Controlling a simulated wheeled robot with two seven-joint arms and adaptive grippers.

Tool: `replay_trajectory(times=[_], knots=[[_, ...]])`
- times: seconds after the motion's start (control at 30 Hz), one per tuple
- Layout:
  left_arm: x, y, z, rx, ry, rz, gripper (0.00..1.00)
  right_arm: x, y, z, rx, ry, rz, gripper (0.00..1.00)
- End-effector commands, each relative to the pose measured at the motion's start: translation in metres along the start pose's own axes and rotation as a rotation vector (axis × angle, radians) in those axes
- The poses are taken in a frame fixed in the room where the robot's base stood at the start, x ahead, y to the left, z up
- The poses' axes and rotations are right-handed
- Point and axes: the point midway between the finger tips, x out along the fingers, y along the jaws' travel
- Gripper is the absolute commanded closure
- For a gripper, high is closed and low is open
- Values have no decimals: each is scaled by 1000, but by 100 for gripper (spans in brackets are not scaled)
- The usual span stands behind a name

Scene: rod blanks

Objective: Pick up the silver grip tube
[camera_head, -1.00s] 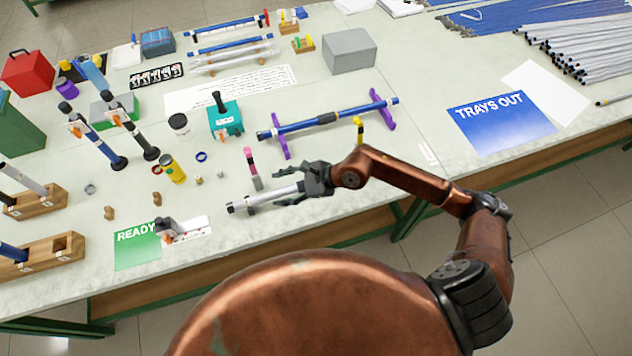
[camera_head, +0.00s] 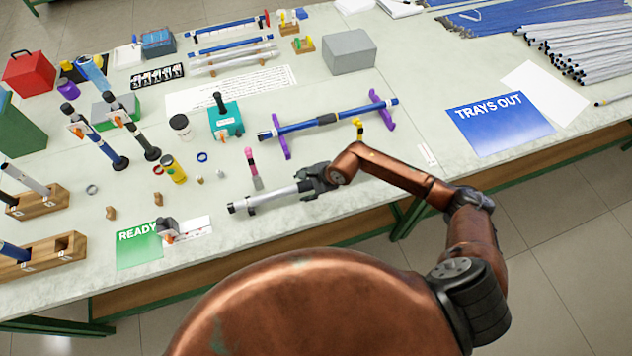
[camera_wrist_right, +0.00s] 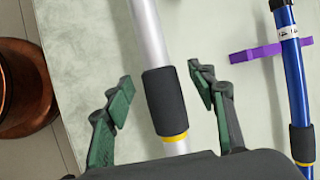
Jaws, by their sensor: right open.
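The silver grip tube (camera_head: 270,197) lies near the table's front edge, its left end dark-capped. In the right wrist view the silver tube (camera_wrist_right: 150,38) shows a black grip sleeve (camera_wrist_right: 164,100) with a yellow band below it. My right gripper (camera_head: 309,183) is at the tube's right end in the head view. In the wrist view my right gripper (camera_wrist_right: 160,95) is open, with one green-padded finger on each side of the sleeve and a gap on both sides. The left gripper is not in view.
A blue tube (camera_head: 300,125) rests on purple supports (camera_head: 388,110) behind the silver tube. A pink-topped tool (camera_head: 254,170) lies close behind the tube. A green READY card (camera_head: 138,250) is to the left. A blue TRAYS OUT card (camera_head: 498,120) is at the right.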

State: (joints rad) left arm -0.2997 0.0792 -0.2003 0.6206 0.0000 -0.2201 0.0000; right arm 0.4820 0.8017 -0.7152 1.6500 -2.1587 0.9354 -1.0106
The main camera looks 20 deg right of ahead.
Motion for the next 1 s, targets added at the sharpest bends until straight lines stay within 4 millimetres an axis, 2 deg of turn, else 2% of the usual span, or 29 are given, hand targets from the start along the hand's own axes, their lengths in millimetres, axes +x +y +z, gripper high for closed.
replay_trajectory(times=[0.23, 0.9, 1.0], knots=[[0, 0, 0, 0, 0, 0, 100, 1, 0, 0, 0, 0, 0, 49], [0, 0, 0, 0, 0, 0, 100, 1, 0, 0, 1, 0, 0, 95], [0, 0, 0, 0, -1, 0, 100, 1, 0, 0, 1, 0, 0, 96]])
